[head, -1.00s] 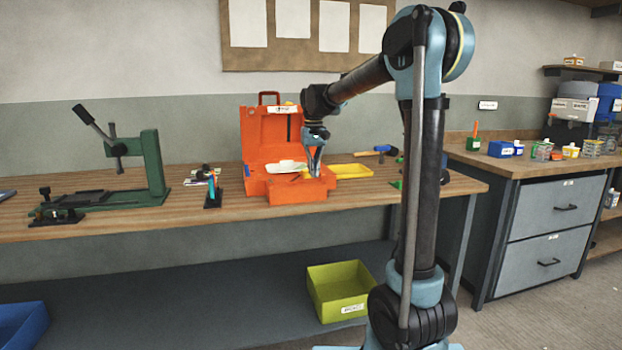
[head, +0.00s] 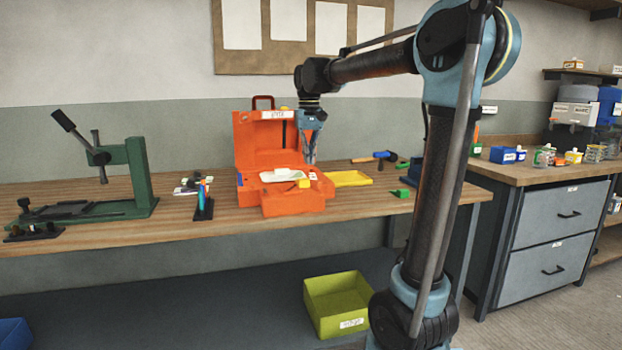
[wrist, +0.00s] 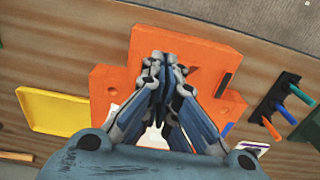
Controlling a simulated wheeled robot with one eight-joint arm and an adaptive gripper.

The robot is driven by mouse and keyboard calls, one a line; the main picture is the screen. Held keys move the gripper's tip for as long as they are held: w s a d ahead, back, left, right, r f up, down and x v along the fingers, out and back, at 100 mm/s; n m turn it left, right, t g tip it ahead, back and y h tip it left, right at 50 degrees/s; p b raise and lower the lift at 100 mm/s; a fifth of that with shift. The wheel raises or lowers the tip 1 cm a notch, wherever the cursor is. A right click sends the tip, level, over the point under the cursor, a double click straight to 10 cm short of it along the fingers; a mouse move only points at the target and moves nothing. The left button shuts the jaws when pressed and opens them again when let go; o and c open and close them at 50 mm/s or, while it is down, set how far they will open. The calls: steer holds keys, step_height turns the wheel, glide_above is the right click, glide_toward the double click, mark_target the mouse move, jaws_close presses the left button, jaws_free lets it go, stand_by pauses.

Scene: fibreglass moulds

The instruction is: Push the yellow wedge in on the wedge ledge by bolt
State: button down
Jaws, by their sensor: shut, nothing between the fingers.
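The orange mould (head: 262,190) stands on the bench, with an upright labelled back panel (head: 253,140) and a lower front block. A small yellow piece, which looks like the yellow wedge (head: 303,183), sits at the front block's upper edge, right of a white part (head: 280,175). My gripper (head: 310,162) is shut and empty, pointing down above the mould's right side, behind and above the yellow piece. In the wrist view my gripper (wrist: 165,60) covers the middle of the orange mould (wrist: 195,45), and the wedge is hidden there. I cannot make out the bolt or the ledge.
A yellow tray (head: 350,179) lies right of the mould, with a blue-headed hammer (head: 380,155) behind it. A black stand with coloured tools (head: 203,205) is to the left, then a green press (head: 140,175). The bench front between stand and press is clear.

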mark_target(305, 189)
step_height(305, 189, down, 10)
steer(key=shift+f, duration=0.15)
steer(key=shift+w+a, duration=0.25)
steer(key=shift+w, duration=0.8)
steer(key=shift+w+a, duration=0.3)
steer(key=shift+w, duration=0.55)
steer(key=shift+w+r, duration=0.15)
steer(key=shift+r, duration=0.05)
steer(key=shift+w+a, duration=0.2)
steer(key=shift+w, duration=0.5)
